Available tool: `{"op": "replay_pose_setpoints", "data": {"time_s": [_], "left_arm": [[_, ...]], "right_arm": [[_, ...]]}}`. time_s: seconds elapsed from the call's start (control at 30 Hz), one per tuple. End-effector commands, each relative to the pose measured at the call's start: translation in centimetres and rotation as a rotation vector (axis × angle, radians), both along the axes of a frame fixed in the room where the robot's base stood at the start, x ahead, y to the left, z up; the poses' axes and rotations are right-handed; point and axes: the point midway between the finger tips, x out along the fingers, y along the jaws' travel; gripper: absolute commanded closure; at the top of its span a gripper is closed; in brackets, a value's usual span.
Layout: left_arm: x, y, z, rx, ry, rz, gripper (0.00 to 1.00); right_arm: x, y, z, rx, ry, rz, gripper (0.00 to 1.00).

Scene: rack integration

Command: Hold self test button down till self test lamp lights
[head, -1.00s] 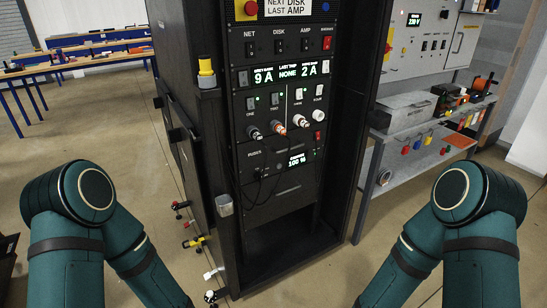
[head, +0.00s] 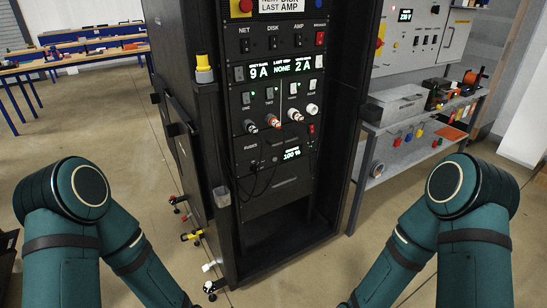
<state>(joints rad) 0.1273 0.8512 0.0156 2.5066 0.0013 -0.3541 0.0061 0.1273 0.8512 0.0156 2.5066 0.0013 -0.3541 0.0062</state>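The black rack (head: 200,120) stands in the middle of the head view, its front panel (head: 270,190) facing me. The panel carries several small switches, a red rocker (head: 320,39), a lower red switch (head: 311,128) and several round plugs or knobs (head: 296,115). Its displays read 9 A, NONE and 2 A (head: 285,68), and 100 % (head: 291,154). Small green lights (head: 276,89) glow beside some switches. I cannot make out which part is the self test button or the self test lamp. Both my grippers are below the picture; only my upper arm links show.
A yellow-topped fitting (head: 204,68) and a grey box (head: 222,196) stick out on the rack's left side. Coloured fittings (head: 195,235) are low beside it. A grey bench (head: 400,160) with tools stands right. Blue-legged tables (head: 75,62) are behind left. The floor before the rack is clear.

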Motion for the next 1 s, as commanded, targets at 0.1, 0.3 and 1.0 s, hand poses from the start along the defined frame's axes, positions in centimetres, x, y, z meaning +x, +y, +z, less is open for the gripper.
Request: {"op": "replay_pose_setpoints", "data": {"time_s": [0.1, 0.3, 1.0], "left_arm": [[0.0, 0.0, 0.01, 0.0, 0.0, 0.0, 0.2], [0.0, 0.0, 0.01, 0.0, 0.0, 0.0, 0.2], [0.0, 0.0, 0.01, 0.0, 0.0, 0.0, 0.2]], "right_arm": [[0.0, 0.0, 0.01, 0.0, 0.0, 0.0, 0.53], [0.0, 0.0, 0.01, 0.0, 0.0, 0.0, 0.53], [0.0, 0.0, 0.01, 0.0, 0.0, 0.0, 1.0]]}}
